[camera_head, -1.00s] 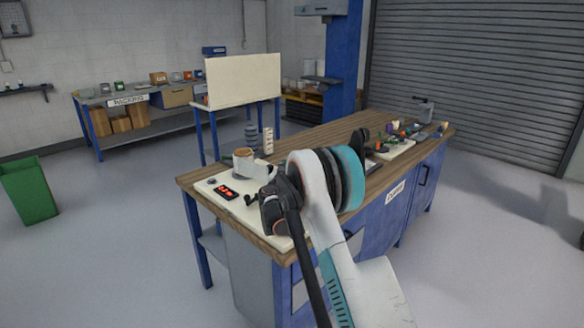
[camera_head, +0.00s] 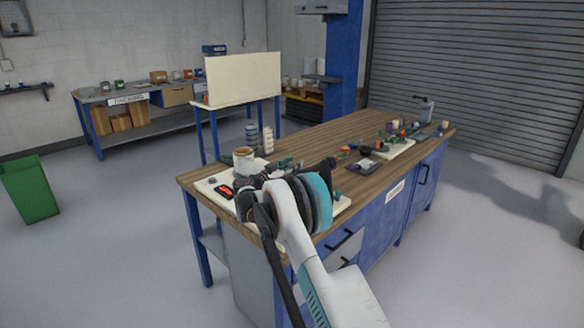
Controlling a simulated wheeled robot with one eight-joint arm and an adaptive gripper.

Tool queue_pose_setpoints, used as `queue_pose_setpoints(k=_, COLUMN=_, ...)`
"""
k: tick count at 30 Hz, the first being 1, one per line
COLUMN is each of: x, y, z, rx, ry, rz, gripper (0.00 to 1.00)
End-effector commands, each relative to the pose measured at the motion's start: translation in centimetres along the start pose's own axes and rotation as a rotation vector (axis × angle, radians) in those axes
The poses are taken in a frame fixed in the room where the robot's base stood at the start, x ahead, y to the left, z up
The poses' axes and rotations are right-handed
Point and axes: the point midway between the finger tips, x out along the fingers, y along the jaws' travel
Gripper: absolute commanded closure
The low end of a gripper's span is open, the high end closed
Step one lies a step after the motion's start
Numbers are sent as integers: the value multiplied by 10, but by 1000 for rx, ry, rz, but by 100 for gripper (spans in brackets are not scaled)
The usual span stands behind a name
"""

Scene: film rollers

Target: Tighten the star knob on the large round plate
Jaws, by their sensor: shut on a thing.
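My white arm with its teal cap and black cable covers the front left part of the wooden bench (camera_head: 330,140). I cannot make out my gripper's fingers; the arm hides that area. A pale base board (camera_head: 205,184) lies under and around the arm. A small black-and-red panel (camera_head: 222,190) lies on the board left of my arm. I cannot pick out the large round plate or its star knob; they may be hidden behind my arm.
A dark tray (camera_head: 361,166) and a pale board with several small coloured parts (camera_head: 398,147) lie farther right on the bench. A clear strip of bench top lies toward the back. A blank panel (camera_head: 243,77) stands behind, and a green bin (camera_head: 28,190) stands left.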

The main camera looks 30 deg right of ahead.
Motion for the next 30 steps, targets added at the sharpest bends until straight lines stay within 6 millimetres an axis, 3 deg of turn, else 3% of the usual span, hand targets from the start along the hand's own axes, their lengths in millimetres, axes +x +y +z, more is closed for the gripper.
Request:
queue_pose_setpoints(k=7, x=0, y=0, z=-1, rx=0, ry=1, rz=-2, gripper=88)
queue_pose_setpoints(k=8, x=0, y=0, z=-1, rx=0, ry=1, rz=-3, gripper=57)
queue_pose_setpoints(k=10, x=0, y=0, z=-1, rx=0, ry=1, rz=-3, gripper=43)
queue_pose_setpoints(k=23, x=-5, y=0, z=0, rx=0, ry=0, rz=-2, gripper=43)
queue_pose_setpoints(k=30, x=-45, y=-1, z=0, rx=0, ry=0, rz=-4, gripper=43)
